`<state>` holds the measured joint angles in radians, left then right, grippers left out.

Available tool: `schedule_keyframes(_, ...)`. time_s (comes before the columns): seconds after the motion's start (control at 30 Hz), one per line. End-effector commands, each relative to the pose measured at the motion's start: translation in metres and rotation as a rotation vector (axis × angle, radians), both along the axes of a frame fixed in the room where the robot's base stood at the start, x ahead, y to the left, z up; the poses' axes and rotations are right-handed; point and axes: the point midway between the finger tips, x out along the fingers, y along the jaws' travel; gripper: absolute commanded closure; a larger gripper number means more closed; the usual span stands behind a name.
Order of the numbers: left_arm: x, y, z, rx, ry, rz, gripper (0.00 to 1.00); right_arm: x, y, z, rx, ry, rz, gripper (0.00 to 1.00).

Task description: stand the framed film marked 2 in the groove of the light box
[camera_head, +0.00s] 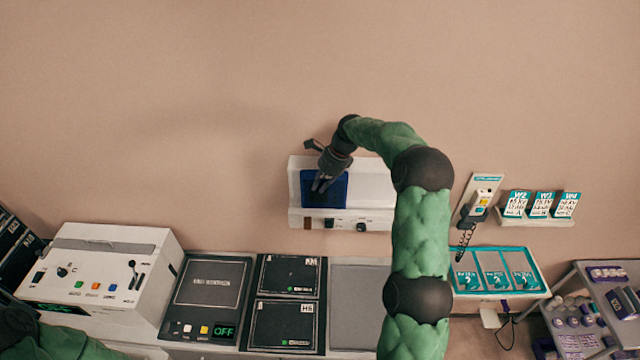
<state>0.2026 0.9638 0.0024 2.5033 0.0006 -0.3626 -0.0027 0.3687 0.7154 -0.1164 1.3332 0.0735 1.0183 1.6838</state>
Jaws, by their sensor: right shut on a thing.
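The white light box (373,175) is on the wall at the middle, with a ledge and a knob along its bottom. A dark blue film (338,194) stands nearly upright in front of its left half, its lower edge close to the ledge. I cannot tell whether that edge sits in the groove, and no mark on the film can be read. My right gripper (321,184) is shut on the film from the front and covers part of it. Of my left arm only a green piece shows at the bottom left; its gripper is out of view.
A teal-rimmed tray (535,267) with several marked cards is at the right. A wall phone (478,200) and a shelf (535,221) of cards hang above it. A white control console (105,262) and dark panels (210,285) line the counter. A cart (597,270) stands far right.

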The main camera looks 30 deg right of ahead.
Motion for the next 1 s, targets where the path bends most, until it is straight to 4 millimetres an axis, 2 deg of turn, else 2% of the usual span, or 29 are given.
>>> schedule_keyframes(0.03, 0.000, 0.000, 0.000, 0.000, 0.000, 0.000, 0.57, 0.000, 0.000, 0.000, 0.000, -0.001, 0.000, 0.81)
schedule_keyframes(0.1, 0.000, 0.000, 0.000, 0.000, 0.000, 0.000, 0.57, 0.000, 0.000, 0.000, 0.000, -0.001, 0.000, 0.61)
schedule_keyframes(0.13, 0.000, 0.000, 0.000, 0.000, 0.000, 0.000, 0.57, 0.000, 0.000, 0.000, 0.000, -0.001, 0.000, 0.56)
schedule_keyframes(0.7, 0.000, 0.000, 0.000, 0.000, 0.000, 0.000, 0.57, 0.001, -0.001, 0.003, -0.002, -0.004, -0.002, 0.56)
schedule_keyframes(0.87, 0.000, 0.000, 0.000, 0.000, 0.000, 0.000, 0.57, -0.002, -0.007, 0.018, -0.003, -0.007, -0.003, 0.56)
schedule_keyframes(1.0, 0.000, 0.000, 0.000, 0.000, 0.000, 0.000, 0.57, -0.008, -0.015, 0.042, -0.003, -0.007, -0.003, 0.56)
